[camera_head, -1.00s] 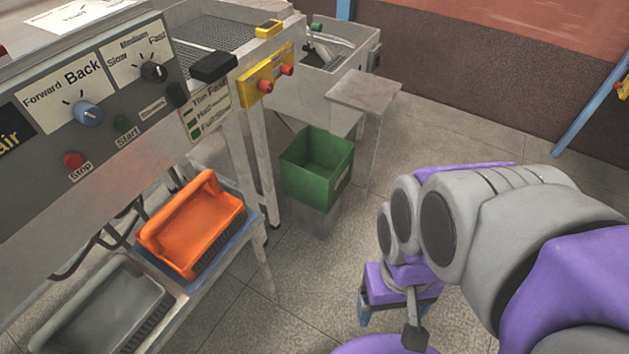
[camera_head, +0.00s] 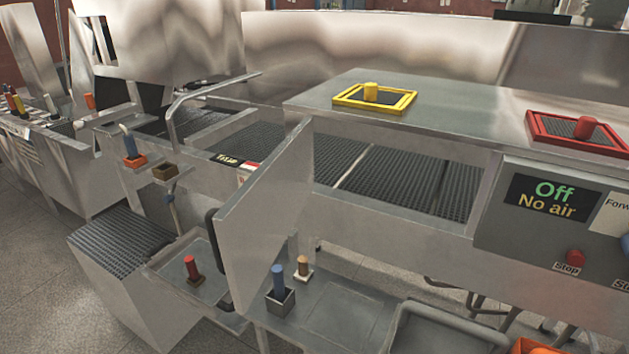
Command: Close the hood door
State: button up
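The hood door (camera_head: 262,205) is a flat grey metal panel in the head view, left of centre. It stands open, swung out from the front of the metal hood (camera_head: 400,228) toward me. Its right edge meets the left end of the hood's front opening. A dark handle (camera_head: 213,262) shows at the door's left edge, partly hidden behind the panel. Through the opening I see dark ribbed mats (camera_head: 405,180) inside the hood. My gripper and arm are not in this view.
A control panel (camera_head: 545,215) reading "Off No air" is on the hood's right. Yellow (camera_head: 375,107) and red (camera_head: 575,141) frames sit on top. A lower shelf (camera_head: 345,310) holds small blue and tan-topped items. A tray with a red peg (camera_head: 191,267) lies left of the door.

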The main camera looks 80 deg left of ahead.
aim_at(249, 232)
jog(key=k+j+u, duration=0.7)
jog(key=j, duration=0.3)
jog(key=u, duration=1.6)
